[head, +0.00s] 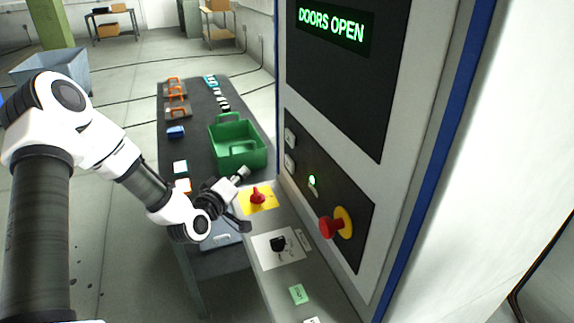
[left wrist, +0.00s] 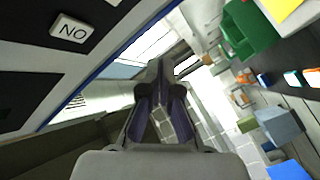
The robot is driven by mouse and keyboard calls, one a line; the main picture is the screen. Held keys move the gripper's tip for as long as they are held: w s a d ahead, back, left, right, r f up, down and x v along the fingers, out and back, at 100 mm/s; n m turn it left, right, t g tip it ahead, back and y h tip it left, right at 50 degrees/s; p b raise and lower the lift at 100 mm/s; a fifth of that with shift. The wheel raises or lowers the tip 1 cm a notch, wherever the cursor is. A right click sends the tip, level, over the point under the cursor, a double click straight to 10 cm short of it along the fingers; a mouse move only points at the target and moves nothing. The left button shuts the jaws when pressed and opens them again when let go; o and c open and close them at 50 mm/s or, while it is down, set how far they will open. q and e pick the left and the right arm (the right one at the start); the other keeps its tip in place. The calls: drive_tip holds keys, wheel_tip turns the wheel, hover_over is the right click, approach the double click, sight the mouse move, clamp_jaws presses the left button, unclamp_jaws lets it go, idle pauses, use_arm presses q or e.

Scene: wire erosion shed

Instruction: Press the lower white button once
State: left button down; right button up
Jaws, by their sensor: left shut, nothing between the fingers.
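Two white buttons sit one above the other on the dark panel of the machine in the head view: the upper white button (head: 290,138) and the lower white button (head: 289,162). Their lettering is too small to read there. A white button marked NO (left wrist: 74,31) shows at the upper left in the left wrist view; I cannot tell which of the two it is. My left gripper (head: 243,173) is shut and empty, left of the lower button and apart from it. Its closed fingers also show in the left wrist view (left wrist: 157,70). My right gripper is out of view.
A red knob on a yellow plate (head: 257,196) and a black knob (head: 278,243) stand on the ledge below. A red emergency button (head: 328,228) and green lamp (head: 312,180) are on the panel. A green crate (head: 238,160) stands on the dark table behind my gripper.

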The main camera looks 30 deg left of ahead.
sight(289, 164)
use_arm(q)
drive_tip(key=w+d+b, duration=0.4)
drive_tip(key=w+d, duration=0.1)
drive_tip(key=w, duration=0.1)
drive_tip(key=shift+w+d, duration=0.35)
drive_tip(key=shift+d, duration=0.05)
drive_tip(key=shift+w+f, duration=0.1)
idle(0.5)
idle(0.5)
drive_tip(key=shift+w+d+b, duration=0.3)
drive_tip(key=shift+d+b, duration=0.05)
drive_tip(key=shift+b, duration=0.05)
